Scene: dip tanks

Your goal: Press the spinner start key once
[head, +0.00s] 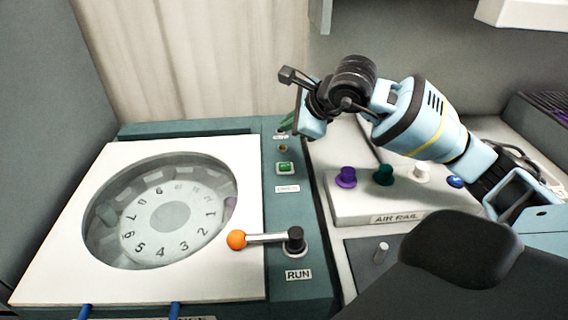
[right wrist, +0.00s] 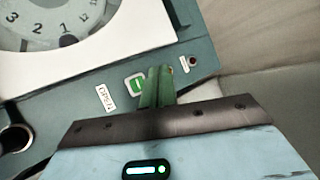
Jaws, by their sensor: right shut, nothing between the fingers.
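The spinner (head: 70,240) has a white lid with a round window over a numbered dial. On its teal side panel is a green key (head: 285,168) in a pale frame, with a small label below it. It also shows in the right wrist view (right wrist: 135,85), partly covered by my fingers. My right gripper (head: 287,123) is shut and empty, its green fingers pointing down over the far end of the panel. In the right wrist view the fingers (right wrist: 158,72) overlap the key's edge; I cannot tell whether they touch it. My left gripper is not in view.
A lever with an orange ball (head: 236,240) and black pivot (head: 295,240) stands near the RUN label (head: 298,275). A small indicator (head: 282,148) lies beyond the key. An AIR RAIL block (head: 350,215) with several coloured knobs stands to the right.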

